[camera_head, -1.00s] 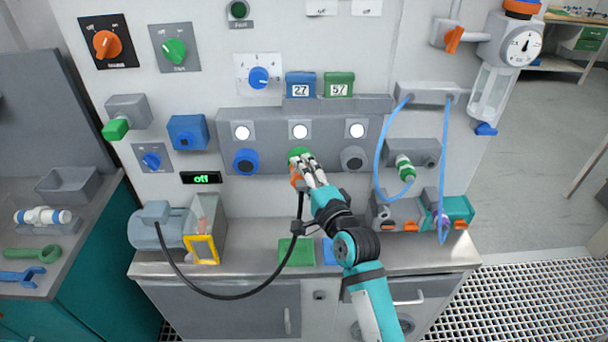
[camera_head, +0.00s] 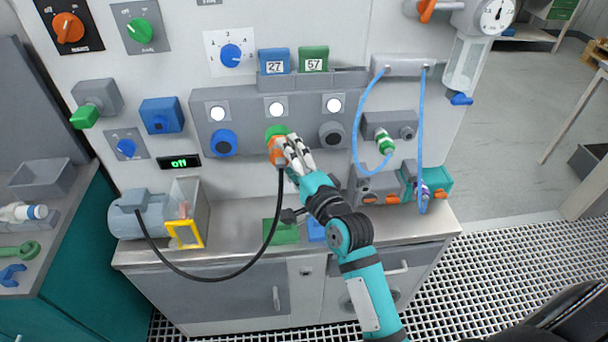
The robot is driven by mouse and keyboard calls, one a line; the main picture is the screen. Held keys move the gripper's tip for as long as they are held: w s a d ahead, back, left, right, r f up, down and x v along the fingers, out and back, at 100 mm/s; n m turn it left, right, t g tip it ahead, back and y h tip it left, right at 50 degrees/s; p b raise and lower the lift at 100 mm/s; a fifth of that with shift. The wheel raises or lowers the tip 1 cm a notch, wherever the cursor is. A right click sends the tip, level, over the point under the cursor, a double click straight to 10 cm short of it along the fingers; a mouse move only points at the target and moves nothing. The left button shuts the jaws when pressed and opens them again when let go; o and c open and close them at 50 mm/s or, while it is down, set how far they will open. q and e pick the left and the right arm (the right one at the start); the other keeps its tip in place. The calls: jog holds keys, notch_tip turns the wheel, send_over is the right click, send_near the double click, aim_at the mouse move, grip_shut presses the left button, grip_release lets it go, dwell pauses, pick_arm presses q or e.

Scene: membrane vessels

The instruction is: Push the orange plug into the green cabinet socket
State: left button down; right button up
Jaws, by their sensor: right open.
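The orange plug (camera_head: 275,155) sits at the green cabinet socket (camera_head: 277,131), the middle one of three sockets on the grey panel. A black cable hangs from the plug and loops left to the grey motor unit. My right gripper (camera_head: 284,148) is open, its white fingers at the plug's right side. Whether the fingers touch the plug, and how deep it sits, I cannot tell. The green rim shows above the plug; the lower part of the socket is hidden. My left gripper is not in view.
A blue socket (camera_head: 223,143) and a dark grey socket (camera_head: 332,135) flank the green one. The motor unit (camera_head: 147,216) stands on the counter's left. Blue hoses (camera_head: 358,125) hang at right. Green and blue pads (camera_head: 281,232) lie below my arm.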

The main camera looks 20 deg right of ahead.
jog(key=s+d, duration=0.1)
jog(key=s, duration=0.7)
jog(key=shift+s, duration=0.25)
jog(key=s+a+f+n+g, duration=0.1)
jog(key=s+f+n+g, duration=0.15)
jog(key=f, duration=0.95)
jog(key=s+a+f+n+g, duration=0.1)
jog(key=f+n+g, duration=0.2)
jog(key=f, duration=0.9)
jog(key=s+f+n+g, duration=0.2)
jog(key=f+n, duration=0.1)
jog(key=f, duration=1)
jog(key=s+f+n+g+h, duration=0.1)
jog(key=s+f+n+g, duration=0.3)
jog(key=s+f, duration=0.95)
jog(key=s+d+f+n+g, duration=0.1)
jog(key=s+d+f+n, duration=0.1)
jog(key=s, duration=0.5)
jog(key=s+d+f+n+g, duration=0.2)
jog(key=s+f, duration=0.3)
jog(key=s, duration=0.2)
jog(key=s+d+f+n+g+h, duration=0.1)
jog(key=s+d+f+n+g, duration=0.1)
jog(key=s+f, duration=0.2)
jog(key=s, duration=0.3)
jog(key=shift+n, duration=0.35)
